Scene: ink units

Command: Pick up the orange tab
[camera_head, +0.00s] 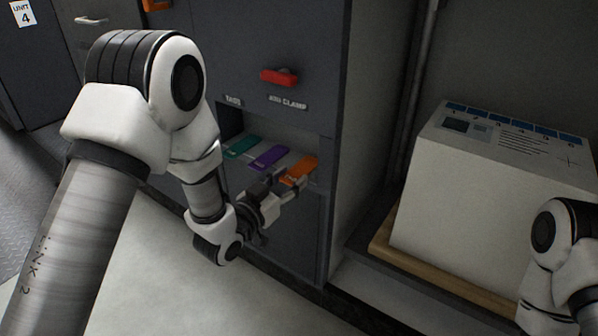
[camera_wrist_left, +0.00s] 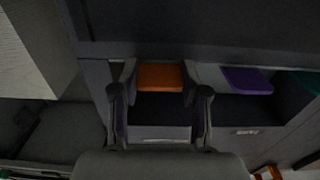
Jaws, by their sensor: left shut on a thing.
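The orange tab (camera_head: 300,170) is at the right end of a row of tabs in the cabinet recess, its near end towards me. My left gripper (camera_head: 286,190) reaches the recess from the front and is shut on the orange tab. In the left wrist view the orange tab (camera_wrist_left: 160,76) sits between the two fingers of my left gripper (camera_wrist_left: 160,88). I cannot tell whether the tab is clear of the surface under it. Only a part of my right arm shows at the lower right; its gripper is out of view.
A purple tab (camera_head: 270,156) and a green tab (camera_head: 241,146) lie left of the orange one. A red handle (camera_head: 279,77) sits above the recess. A large white box (camera_head: 480,205) stands on a wooden pallet (camera_head: 440,277) at the right. The floor in front is clear.

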